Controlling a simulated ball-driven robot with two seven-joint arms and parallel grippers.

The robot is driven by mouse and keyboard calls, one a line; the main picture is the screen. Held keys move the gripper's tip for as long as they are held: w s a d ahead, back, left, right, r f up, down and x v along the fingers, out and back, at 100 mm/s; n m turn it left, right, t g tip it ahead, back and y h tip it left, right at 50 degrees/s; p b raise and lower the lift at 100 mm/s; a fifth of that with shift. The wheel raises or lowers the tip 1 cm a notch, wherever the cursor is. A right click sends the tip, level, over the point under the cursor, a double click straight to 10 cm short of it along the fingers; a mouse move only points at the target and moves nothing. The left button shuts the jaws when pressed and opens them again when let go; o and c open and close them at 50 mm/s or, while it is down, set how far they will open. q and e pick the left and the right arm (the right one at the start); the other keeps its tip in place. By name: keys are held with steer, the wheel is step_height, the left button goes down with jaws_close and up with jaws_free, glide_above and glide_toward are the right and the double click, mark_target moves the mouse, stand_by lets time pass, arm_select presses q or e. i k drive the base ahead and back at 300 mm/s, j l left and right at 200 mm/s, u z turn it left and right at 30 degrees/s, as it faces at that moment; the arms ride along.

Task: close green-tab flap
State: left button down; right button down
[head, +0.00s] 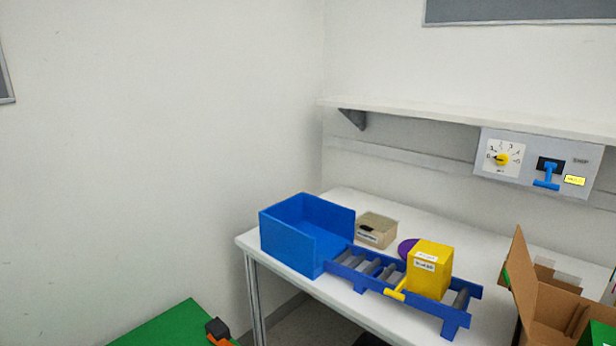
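An open cardboard box (545,305) stands at the right end of the white table, cut off by the frame's right and bottom edges. Its left flap (517,262) stands up, tilted, with a small green mark (505,278) at its outer edge. A larger green patch (603,333) shows at the box's near right corner; I cannot tell whether it is a tab on a flap. Other flaps at the back and right are only partly visible. Neither of my grippers can be made out in the head view.
A blue bin (290,240), a beige box (376,230) and a blue roller track (385,280) bearing a yellow box (428,270) stand left of the carton. A purple disc (407,248) lies behind. A switch panel (535,163) hangs under the shelf. A green surface (165,328) is lower left.

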mark_target(518, 271)
steer(key=z, duration=0.8)
